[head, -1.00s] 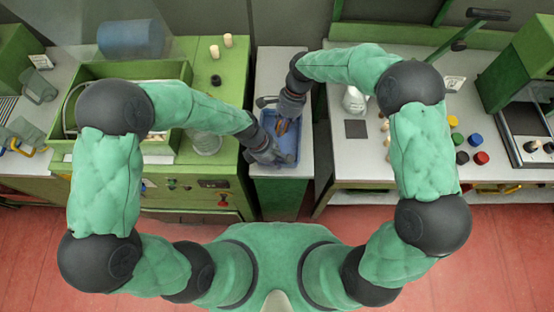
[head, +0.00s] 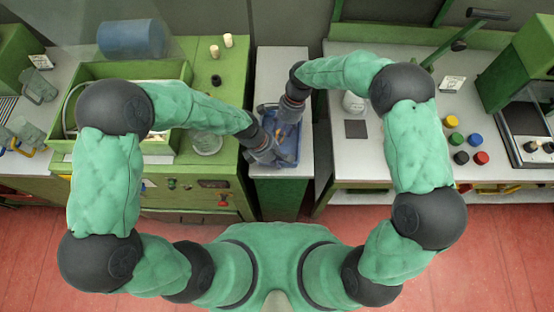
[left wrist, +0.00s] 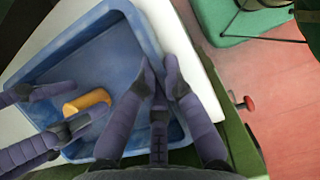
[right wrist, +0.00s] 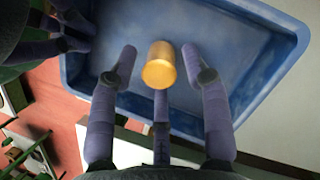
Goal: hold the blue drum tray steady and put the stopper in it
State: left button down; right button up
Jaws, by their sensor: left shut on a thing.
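The blue drum tray (head: 296,145) stands on the narrow pale-topped cabinet; its rim also shows in the left wrist view (left wrist: 60,47) and the right wrist view (right wrist: 280,18). My left gripper (left wrist: 157,76) is shut on the tray's near side wall, a finger on each side. The orange-tan stopper (left wrist: 88,103) appears to lie on its side on the tray floor; it also shows in the right wrist view (right wrist: 160,68). My right gripper (right wrist: 158,52) reaches into the tray, fingers open, a small gap on each side of the stopper.
A pale bench (head: 370,165) with a dark square and several coloured caps stands to the right. Bare cabinet top (head: 280,62) lies beyond the tray.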

jog(key=shift+r, duration=0.1)
jog(key=v, duration=1.2)
pick_arm(q)
jog(key=c, duration=1.3)
grip_release()
jog(key=shift+r, duration=0.1)
jog(key=v, duration=1.2)
jog(key=shift+r, duration=0.1)
